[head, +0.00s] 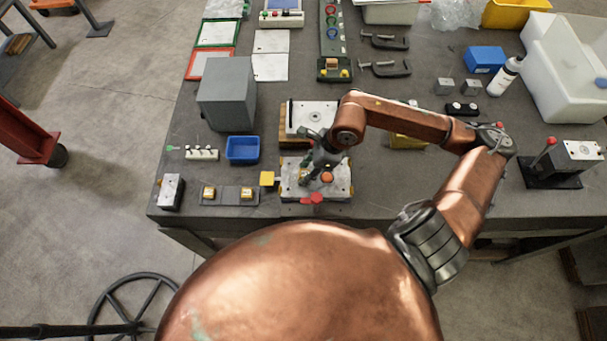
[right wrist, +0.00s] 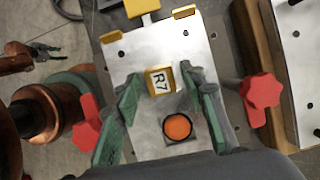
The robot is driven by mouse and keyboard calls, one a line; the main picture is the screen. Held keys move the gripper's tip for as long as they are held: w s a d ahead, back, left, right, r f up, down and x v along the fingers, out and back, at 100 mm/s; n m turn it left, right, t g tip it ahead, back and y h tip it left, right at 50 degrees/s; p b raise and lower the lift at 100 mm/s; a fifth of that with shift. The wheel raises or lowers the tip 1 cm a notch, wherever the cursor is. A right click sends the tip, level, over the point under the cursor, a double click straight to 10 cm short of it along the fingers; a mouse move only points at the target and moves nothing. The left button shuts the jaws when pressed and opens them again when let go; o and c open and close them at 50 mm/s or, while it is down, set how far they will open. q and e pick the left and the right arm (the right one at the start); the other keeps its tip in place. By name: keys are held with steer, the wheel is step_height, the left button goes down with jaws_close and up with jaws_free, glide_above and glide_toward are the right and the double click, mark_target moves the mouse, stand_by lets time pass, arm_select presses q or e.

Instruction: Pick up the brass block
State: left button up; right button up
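The brass block (right wrist: 160,80), marked R7, sits on the bare metal face of a mould base (right wrist: 120,75). In the right wrist view my right gripper (right wrist: 163,73) is open, with its green fingers on either side of the block and a small gap at each side. In the head view my right gripper (head: 310,168) is low over the same mould base (head: 343,189), and the block is hard to make out there. In the right wrist view, a dark gripper (right wrist: 47,52) beside copper arm parts at the left looks like my left one; its opening is unclear.
Beside the block are a round orange button (right wrist: 177,127) and red knobs (right wrist: 262,91). A second mould base (head: 298,117) stands behind. To the left are a grey strip (head: 227,195) with brass pieces, a blue bin (head: 242,150) and a grey box (head: 227,105).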

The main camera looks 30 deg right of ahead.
jaws_close()
steer(key=shift+r, duration=0.1)
stand_by(0.4)
